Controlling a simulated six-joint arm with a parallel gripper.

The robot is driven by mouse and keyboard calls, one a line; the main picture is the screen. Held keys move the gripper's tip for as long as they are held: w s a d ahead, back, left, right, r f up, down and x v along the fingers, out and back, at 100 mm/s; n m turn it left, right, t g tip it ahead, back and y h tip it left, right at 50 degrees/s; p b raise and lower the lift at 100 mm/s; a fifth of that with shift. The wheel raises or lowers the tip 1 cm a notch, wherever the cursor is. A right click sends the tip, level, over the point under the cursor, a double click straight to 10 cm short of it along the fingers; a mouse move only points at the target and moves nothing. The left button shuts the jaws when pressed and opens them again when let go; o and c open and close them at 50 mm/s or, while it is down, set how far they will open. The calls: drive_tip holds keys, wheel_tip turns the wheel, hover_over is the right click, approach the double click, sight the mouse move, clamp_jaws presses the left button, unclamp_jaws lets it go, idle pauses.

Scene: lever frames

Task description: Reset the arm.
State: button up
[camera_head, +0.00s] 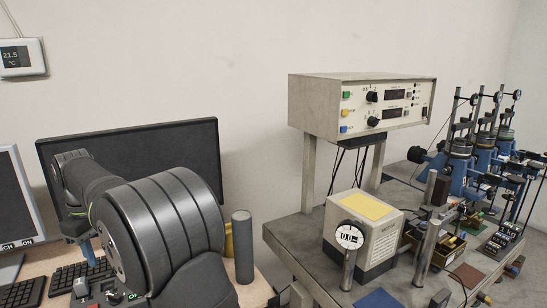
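My arm (160,235) fills the lower left of the head view. It is bent, with a thick dark grey joint close to the camera and a thinner link reaching back to the left. Its far end (76,226) points down over the desk, in front of the black monitor. A small blue piece (89,252) shows just below that end. I cannot tell whether it belongs to my gripper or to something on the desk. The fingers are not clearly visible, and nothing held can be made out.
A black monitor (190,140) stands close behind my arm, with keyboards (22,292) below. A grey cylinder (242,247) stands right of the arm. The grey bench (300,240) at right carries a box with a dial (378,240), an instrument console (320,105) and several blue lever frames (458,170).

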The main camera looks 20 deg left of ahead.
wheel_tip(320, 180, down, 14)
drive_tip(key=shift+r, duration=0.1)
drive_tip(key=shift+r+m, duration=0.2)
drive_tip(key=shift+m, duration=1.5)
wheel_tip(320, 180, up, 17)
drive_tip(key=m, duration=0.7)
approach(114, 295)
drive_tip(key=shift+w+a+f, duration=0.15)
drive_tip(key=shift+a, duration=0.2)
drive_tip(key=shift+f+m, duration=0.6)
drive_tip(key=shift+f, duration=0.45)
